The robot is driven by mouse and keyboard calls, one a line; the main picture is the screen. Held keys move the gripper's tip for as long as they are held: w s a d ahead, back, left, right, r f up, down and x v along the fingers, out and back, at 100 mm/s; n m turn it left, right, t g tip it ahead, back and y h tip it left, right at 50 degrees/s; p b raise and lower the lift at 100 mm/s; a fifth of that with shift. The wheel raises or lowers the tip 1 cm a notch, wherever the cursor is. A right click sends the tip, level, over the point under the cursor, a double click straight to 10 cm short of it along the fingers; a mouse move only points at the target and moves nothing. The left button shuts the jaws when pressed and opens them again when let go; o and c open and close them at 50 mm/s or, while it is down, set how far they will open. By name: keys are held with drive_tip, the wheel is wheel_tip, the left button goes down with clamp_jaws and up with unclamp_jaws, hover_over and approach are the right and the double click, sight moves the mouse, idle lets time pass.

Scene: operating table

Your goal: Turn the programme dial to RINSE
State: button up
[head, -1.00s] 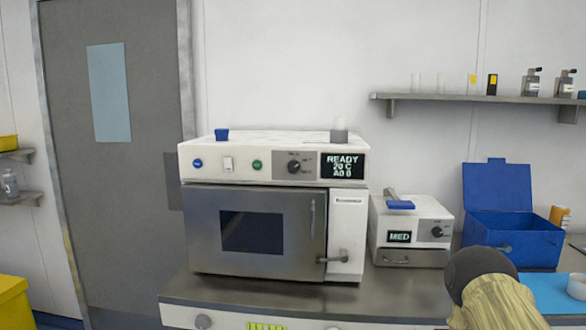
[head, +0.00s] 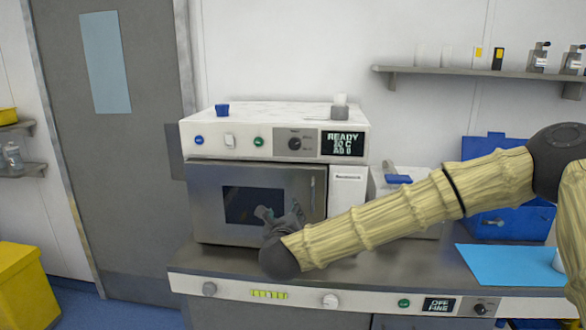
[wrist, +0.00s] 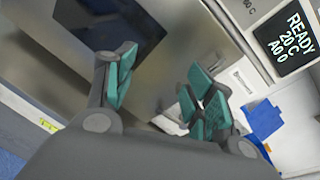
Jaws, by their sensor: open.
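The steel-fronted machine (head: 182,215) stands on the counter at centre left, with its door shut. Its black dial (head: 294,144) is on the upper panel, left of a lit display (head: 342,143) reading READY. The dial's small labels and pointer are too small to read. My gripper (head: 266,212) is in front of the door window, below the dial and apart from it. In the wrist view my gripper (wrist: 163,72) has green-padded fingers spread, with nothing between them. The display (wrist: 284,42) shows at upper right there; the dial is out of that view.
My arm crosses from the right, hiding much of the smaller white box with a blue-handled item (head: 398,179). A blue mat (head: 510,265) lies right. The counter front has another dial (head: 479,309) and display. A blue cup (head: 222,109) and grey holder (head: 340,112) stand atop the machine.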

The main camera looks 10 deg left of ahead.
sight(294, 145)
wheel_tip(294, 145, up, 15)
drive_tip(key=w+m+t+h, duration=0.2)
drive_tip(key=m, duration=0.4)
drive_tip(key=w+p, duration=0.1)
drive_tip(key=w, duration=0.2)
drive_tip(key=w+p, duration=0.2)
drive_tip(key=w, duration=0.2)
drive_tip(key=w+p, duration=0.2)
drive_tip(key=w, duration=0.1)
drive_tip(key=shift+w+d, duration=0.3)
drive_tip(key=c, duration=1)
